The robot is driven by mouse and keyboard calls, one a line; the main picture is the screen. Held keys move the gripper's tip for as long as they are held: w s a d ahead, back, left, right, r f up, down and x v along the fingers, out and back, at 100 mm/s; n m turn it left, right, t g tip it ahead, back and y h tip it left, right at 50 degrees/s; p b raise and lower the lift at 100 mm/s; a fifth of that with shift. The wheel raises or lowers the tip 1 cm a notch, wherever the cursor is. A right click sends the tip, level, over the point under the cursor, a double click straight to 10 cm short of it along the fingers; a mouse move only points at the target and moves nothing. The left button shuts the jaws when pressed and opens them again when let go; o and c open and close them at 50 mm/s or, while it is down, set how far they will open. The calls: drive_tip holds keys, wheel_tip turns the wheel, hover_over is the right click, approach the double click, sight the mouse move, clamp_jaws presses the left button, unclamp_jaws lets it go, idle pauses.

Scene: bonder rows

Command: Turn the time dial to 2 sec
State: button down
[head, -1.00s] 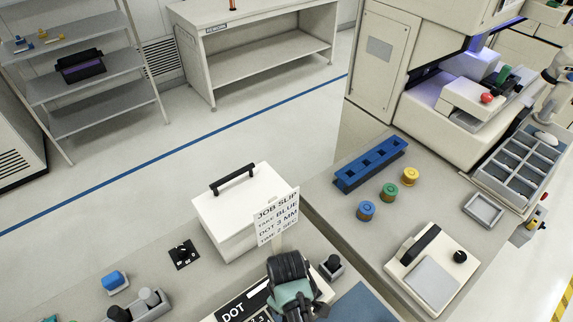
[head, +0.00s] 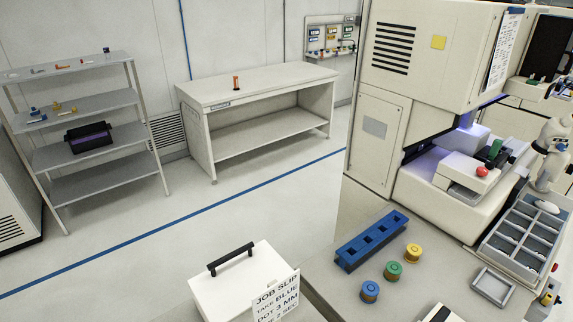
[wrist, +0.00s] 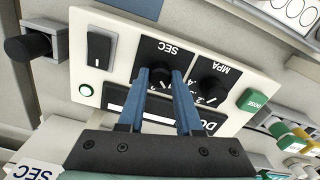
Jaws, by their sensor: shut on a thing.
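The time dial (wrist: 160,78), a dark knob on a black plate marked SEC, shows upside down in the wrist view. My gripper (wrist: 160,74) has its two blue fingers on either side of the knob, shut on it. The fingers hide part of the scale, so I cannot read the setting. The white panel (wrist: 112,28) carries the dial. My gripper is outside the head view.
An MPA dial (wrist: 210,90) sits close beside the right finger. A green button (wrist: 254,101) and a black switch (wrist: 99,47) are on the same panel. A black knob (wrist: 27,47) stands out at the left. A white box (head: 238,282) with a handle is behind the slip.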

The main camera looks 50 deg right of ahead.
drive_tip(key=m+p, duration=0.2)
drive_tip(key=m, duration=0.2)
drive_tip(key=shift+r+m, duration=0.1)
drive_tip(key=shift+m, duration=0.2)
drive_tip(key=m+p, duration=0.1)
drive_tip(key=m, duration=0.3)
drive_tip(key=shift+w+m, duration=0.1)
drive_tip(key=shift+m, duration=0.3)
drive_tip(key=c, duration=0.6)
unclamp_jaws()
wheel_tip(320, 180, up, 13)
drive_tip(key=shift+f+b, duration=0.1)
drive_tip(key=shift+b, duration=0.6)
